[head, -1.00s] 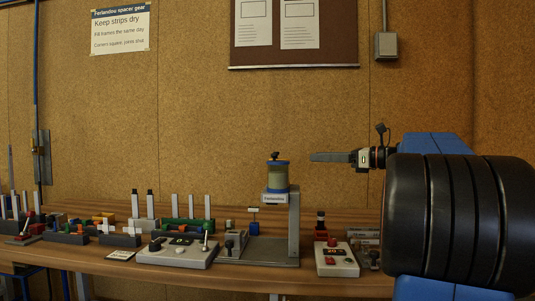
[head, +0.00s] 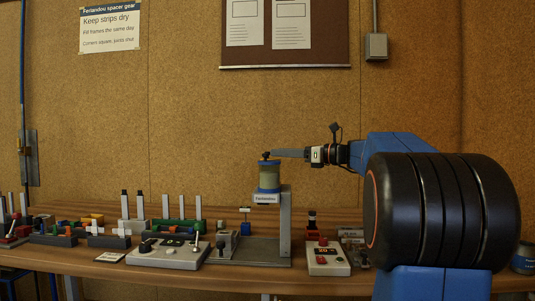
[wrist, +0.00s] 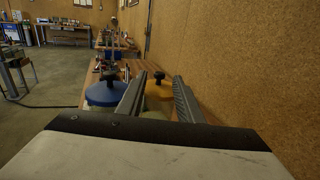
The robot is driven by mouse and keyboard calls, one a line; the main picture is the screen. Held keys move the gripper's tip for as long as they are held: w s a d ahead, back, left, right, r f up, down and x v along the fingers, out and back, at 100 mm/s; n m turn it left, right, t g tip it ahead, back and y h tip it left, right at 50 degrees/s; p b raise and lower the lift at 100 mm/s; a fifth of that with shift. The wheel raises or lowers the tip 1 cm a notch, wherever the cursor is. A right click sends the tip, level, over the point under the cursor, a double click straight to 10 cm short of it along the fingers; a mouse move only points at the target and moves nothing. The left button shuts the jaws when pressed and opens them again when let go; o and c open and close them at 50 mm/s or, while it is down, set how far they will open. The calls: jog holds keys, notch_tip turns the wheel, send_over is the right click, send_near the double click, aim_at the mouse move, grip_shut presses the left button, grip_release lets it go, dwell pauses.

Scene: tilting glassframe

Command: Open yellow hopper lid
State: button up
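The yellow hopper lid (wrist: 158,89), with a dark knob on top, shows in the wrist view between and beyond my two fingers. A blue lid (wrist: 103,93) with its own knob sits just left of it. In the head view, the hopper unit (head: 269,176) stands on a grey post above the bench. The fingers (wrist: 158,95) are apart. Contact with a knob cannot be told.
The cork wall (wrist: 230,70) runs close along the right in the wrist view. The bench (head: 90,258) holds a grey control box (head: 167,252), a red-button box (head: 327,258) and several strip racks. The air above the bench left of the hopper is free.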

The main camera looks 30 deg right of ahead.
jog(key=shift+x, duration=2.95)
jog(key=shift+c, duration=0.2)
grip_shut()
